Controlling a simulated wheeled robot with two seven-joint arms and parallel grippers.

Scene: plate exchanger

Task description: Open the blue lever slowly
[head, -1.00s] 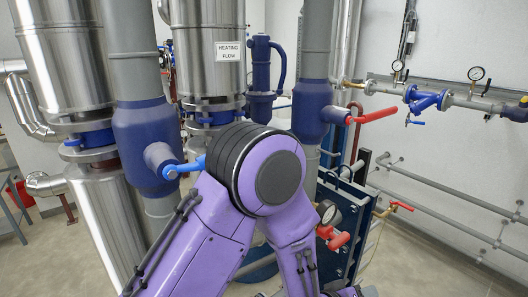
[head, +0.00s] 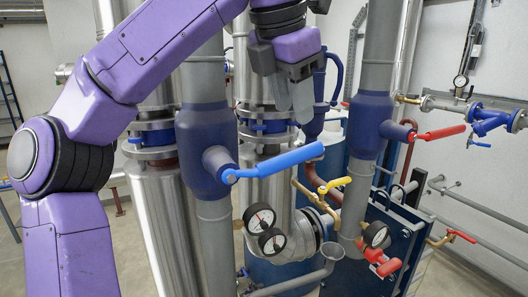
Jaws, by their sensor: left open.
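The blue lever (head: 280,161) is in the middle of the head view. It sticks out to the right and slightly upward from the blue valve body (head: 203,150) on a grey vertical pipe. My left gripper (head: 295,108) hangs above the lever, fingers pointing down. It is open and empty, and its fingertips appear apart from the lever. The gap between the fingers is hard to see from this angle. My right gripper is not in view.
Round gauges (head: 259,217) and a yellow lever (head: 334,185) sit below and right of the blue lever. A red lever (head: 438,132) is on the right pipe's valve. A steel pipe (head: 165,215) stands at left. Free room shows just around the blue lever's tip.

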